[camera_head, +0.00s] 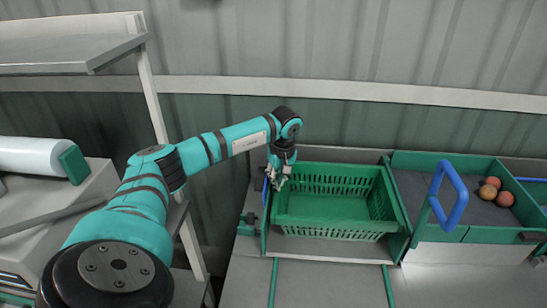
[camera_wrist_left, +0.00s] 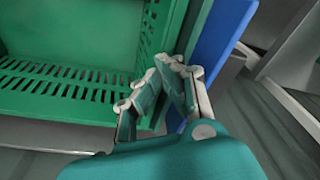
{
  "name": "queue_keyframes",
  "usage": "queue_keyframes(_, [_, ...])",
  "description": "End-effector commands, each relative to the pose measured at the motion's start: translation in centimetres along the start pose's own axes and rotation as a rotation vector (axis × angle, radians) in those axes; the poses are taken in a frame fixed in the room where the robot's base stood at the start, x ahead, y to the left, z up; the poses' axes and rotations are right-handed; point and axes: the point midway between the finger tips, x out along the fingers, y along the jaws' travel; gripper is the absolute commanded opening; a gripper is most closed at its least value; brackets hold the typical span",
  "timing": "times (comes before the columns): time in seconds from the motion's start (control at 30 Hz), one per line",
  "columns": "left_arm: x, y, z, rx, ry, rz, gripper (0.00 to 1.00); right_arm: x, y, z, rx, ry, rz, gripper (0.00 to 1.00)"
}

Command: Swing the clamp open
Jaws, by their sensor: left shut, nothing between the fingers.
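The flat blue part (camera_head: 266,190) at the left side of the green crate may be the clamp; I cannot tell for sure. It shows in the left wrist view as a long blue plate (camera_wrist_left: 218,45), just outside the crate's edge. My left gripper (camera_head: 279,182) is shut and empty at the crate's left rim. In the left wrist view its fingertips (camera_wrist_left: 172,65) lie together beside the blue plate; whether they touch it is unclear. The gripper hides the lower part of the plate. My right gripper is in neither view.
The empty green crate (camera_head: 336,225) sits in a bay on the bench. A small green fitting (camera_head: 246,224) stands left of it. To the right are a blue loop handle (camera_head: 458,205) and a bin with round orange-red fruit (camera_head: 489,192). The front bench top (camera_head: 330,280) is clear.

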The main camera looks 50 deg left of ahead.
Motion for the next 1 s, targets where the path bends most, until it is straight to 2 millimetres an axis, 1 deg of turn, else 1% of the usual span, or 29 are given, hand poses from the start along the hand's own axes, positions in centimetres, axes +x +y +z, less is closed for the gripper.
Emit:
queue_keyframes(0.03, [0.0,-0.3,-0.2,-0.001,0.001,-0.001,0.00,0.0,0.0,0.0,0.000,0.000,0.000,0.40])
queue_keyframes(0.13, [-0.1,-0.2,-0.2,0.000,0.001,0.002,0.00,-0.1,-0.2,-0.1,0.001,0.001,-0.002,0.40])
queue_keyframes(0.27, [-1.0,0.0,-0.2,0.001,0.001,0.005,0.00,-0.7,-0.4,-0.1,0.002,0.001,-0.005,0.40])
queue_keyframes(0.9, [-8.7,1.5,-0.5,0.002,0.000,0.009,0.00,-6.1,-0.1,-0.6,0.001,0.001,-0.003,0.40])
queue_keyframes(1.0, [-9.3,1.6,-0.5,0.001,0.000,0.007,0.00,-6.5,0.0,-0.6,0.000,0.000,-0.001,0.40])
